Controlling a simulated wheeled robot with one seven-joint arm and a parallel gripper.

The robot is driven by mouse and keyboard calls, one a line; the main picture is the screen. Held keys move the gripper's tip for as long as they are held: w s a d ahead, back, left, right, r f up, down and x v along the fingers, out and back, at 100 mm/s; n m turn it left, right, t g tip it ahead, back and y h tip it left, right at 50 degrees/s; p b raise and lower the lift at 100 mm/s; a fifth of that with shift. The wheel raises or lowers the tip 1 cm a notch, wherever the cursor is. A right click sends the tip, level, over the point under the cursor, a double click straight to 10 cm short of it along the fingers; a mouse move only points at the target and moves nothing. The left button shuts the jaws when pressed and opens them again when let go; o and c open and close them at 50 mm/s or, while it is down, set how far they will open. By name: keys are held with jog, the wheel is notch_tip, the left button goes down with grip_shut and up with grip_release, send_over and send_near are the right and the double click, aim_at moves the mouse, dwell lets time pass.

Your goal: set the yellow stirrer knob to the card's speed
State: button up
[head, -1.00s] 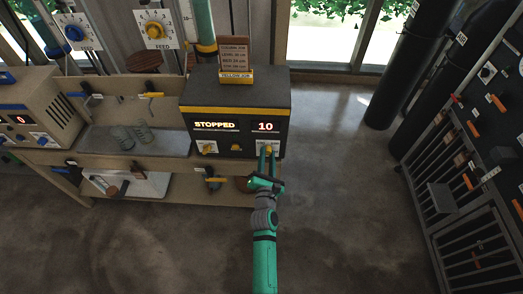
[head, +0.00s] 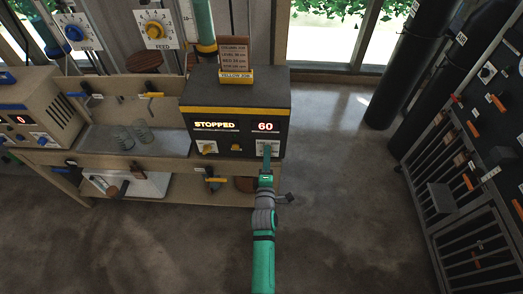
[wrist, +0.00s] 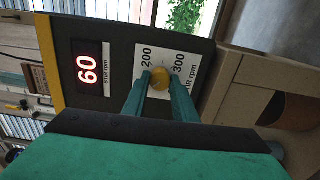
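The yellow stirrer knob (wrist: 160,78) sits on a white dial plate (wrist: 184,62) lettered 200, 300 and "STIR rpm". My gripper (head: 267,151) reaches the right of the black box's front. In the wrist view, its two green fingers are closed against both sides of the knob. In the head view the fingers largely hide the knob. The red display (head: 265,126) reads 60, and the panel beside it reads STOPPED (head: 215,125). The brown card (head: 231,50) stands in a yellow holder (head: 236,77) marked YELLOW JOB on the box; its small lines are hard to read.
The black box (head: 235,95) also carries a yellow knob (head: 208,148) at its lower left. A blue-trimmed white unit (head: 35,110) stands at the bench's left. A dark rack (head: 480,170) with orange handles is on the right. The floor between is clear.

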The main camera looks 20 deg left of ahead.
jog(key=o, duration=0.4)
jog(key=shift+s+a, duration=0.15)
jog(key=shift+a, duration=0.1)
jog(key=shift+o, duration=0.2)
jog(key=shift+d, duration=0.1)
jog(key=v, duration=0.7)
jog(key=shift+d, duration=0.15)
jog(key=v, duration=1.1)
